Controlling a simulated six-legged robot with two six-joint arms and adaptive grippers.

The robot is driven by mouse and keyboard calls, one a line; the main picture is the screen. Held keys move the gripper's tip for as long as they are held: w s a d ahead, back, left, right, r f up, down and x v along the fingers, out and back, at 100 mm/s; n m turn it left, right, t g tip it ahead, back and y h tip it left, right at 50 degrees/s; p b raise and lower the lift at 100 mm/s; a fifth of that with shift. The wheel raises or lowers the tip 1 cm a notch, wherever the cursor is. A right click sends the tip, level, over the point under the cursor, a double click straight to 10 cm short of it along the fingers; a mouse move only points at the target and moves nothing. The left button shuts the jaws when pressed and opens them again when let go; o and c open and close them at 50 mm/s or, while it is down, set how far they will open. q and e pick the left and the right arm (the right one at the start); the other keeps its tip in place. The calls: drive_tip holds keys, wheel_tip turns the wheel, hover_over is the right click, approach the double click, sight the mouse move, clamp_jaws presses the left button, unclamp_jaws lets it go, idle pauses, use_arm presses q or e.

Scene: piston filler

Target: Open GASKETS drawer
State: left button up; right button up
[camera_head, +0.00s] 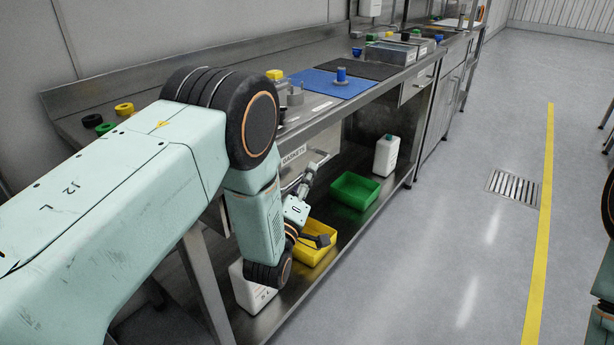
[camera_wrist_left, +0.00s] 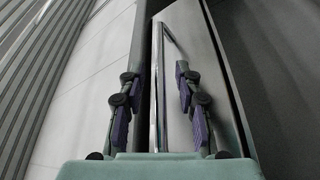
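The GASKETS drawer (camera_head: 328,142) is under the steel counter, its white label (camera_head: 293,156) showing beside my left arm. My arm hides much of its front. My left gripper (camera_head: 307,181) is at the drawer front, below the label; its fingers are small and unclear in the head view. In the left wrist view, my left gripper (camera_wrist_left: 158,95) is open. A thin metal bar handle (camera_wrist_left: 158,85) runs between its two fingers, with visible gaps on both sides. My right gripper is not in view.
On the lower shelf are a green bin (camera_head: 355,190), a yellow bin (camera_head: 318,254) and a white bottle (camera_head: 386,156). A blue mat (camera_head: 325,84) lies on the counter. Another drawer (camera_head: 416,85) is farther along.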

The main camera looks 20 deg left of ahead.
use_arm(q)
drive_tip(key=shift+w, duration=0.55)
drive_tip(key=shift+w+a+r, duration=0.1)
drive_tip(key=shift+w+r, duration=0.15)
drive_tip(key=shift+w, duration=0.1)
drive_tip(key=shift+c, duration=0.2)
clamp_jaws()
